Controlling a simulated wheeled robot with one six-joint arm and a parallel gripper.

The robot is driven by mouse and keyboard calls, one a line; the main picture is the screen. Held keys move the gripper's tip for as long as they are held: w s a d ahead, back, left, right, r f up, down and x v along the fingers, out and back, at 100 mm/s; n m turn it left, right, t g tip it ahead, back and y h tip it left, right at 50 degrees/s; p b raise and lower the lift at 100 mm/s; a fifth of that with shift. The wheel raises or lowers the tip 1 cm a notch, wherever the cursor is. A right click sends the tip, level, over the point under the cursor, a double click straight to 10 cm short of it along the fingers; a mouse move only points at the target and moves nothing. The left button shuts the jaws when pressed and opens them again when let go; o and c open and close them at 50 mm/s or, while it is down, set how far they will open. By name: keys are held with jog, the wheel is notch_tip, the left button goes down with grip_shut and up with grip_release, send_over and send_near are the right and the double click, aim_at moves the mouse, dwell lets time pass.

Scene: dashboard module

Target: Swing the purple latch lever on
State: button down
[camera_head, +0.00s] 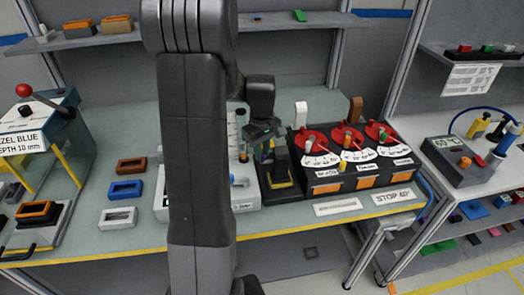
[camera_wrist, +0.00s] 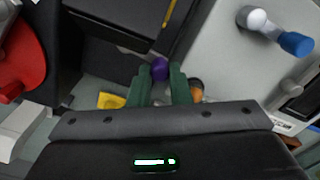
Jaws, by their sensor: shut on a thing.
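The purple latch lever shows as a round purple knob (camera_wrist: 159,69) between the green fingertips of my gripper (camera_wrist: 158,84) in the wrist view. The fingers are closed around it, one on each side. Dark grey module housing surrounds the knob. In the head view my gripper (camera_head: 266,143) points down at the black module stand (camera_head: 281,190), just left of the red dials. The lever itself cannot be made out in the head view, and most of its arm is hidden.
A black box with red dials (camera_head: 345,135) stands close on the right. A white panel with a blue-tipped lever (camera_wrist: 294,43) lies beside my gripper. Bezels (camera_head: 125,190) rest on the bench at left. A bench with a grey control box (camera_head: 461,160) is farther right.

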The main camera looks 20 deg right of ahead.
jog(key=c, duration=1.3)
grip_release()
jog(key=shift+c, duration=0.2)
notch_tip(320, 180, up, 14)
jog(key=b, duration=0.1)
jog(key=shift+f, duration=0.1)
